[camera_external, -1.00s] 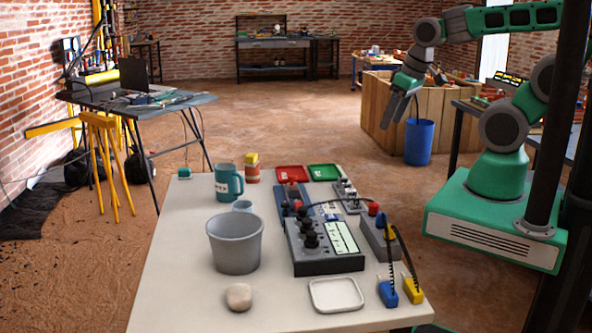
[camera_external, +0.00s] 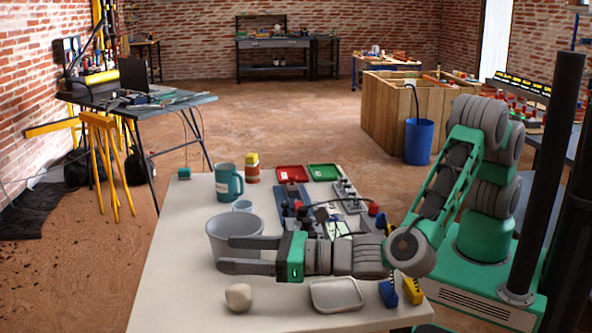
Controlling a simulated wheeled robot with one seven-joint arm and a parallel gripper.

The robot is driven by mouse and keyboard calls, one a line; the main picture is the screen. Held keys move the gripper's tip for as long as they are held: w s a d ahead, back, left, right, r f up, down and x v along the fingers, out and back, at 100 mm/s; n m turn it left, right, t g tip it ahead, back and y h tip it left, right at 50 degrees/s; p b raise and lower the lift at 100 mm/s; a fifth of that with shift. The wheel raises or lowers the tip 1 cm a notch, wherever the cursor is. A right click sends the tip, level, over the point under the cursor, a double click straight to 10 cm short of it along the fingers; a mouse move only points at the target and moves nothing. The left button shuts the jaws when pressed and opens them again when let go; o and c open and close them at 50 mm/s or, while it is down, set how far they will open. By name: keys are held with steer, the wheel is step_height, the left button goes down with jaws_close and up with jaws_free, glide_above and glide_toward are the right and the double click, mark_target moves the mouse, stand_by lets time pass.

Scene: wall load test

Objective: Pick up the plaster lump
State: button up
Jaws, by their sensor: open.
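The plaster lump (camera_external: 238,297) is a small, rounded, off-white stone-like piece near the front edge of the pale table (camera_external: 180,275). My gripper (camera_external: 224,254) reaches in from the right, with its two grey fingers apart and pointing left. It is behind and above the lump in the picture, in front of the grey bucket (camera_external: 214,232), and partly covers it. I cannot tell whether the fingers touch the bucket.
A pale square dish (camera_external: 336,308) lies right of the lump. A teal mug (camera_external: 228,182), a red tray (camera_external: 291,174) and a green tray (camera_external: 324,172) stand farther back. My arm partly hides the control box. Blue and yellow plugs (camera_external: 413,291) lie at the right edge.

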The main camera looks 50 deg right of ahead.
mark_target(226, 287)
steer(key=shift+n, duration=0.4)
steer(key=f, duration=0.5)
steer(key=a+f+b, duration=0.1)
steer(key=f, duration=0.1)
steer(key=shift+s+f, duration=0.15)
steer(key=shift+s, duration=0.15)
steer(key=shift+x, duration=1.25)
steer(key=shift+r, duration=0.25)
steer(key=shift+c, duration=0.2)
jaws_close()
steer(key=shift+r, duration=0.1)
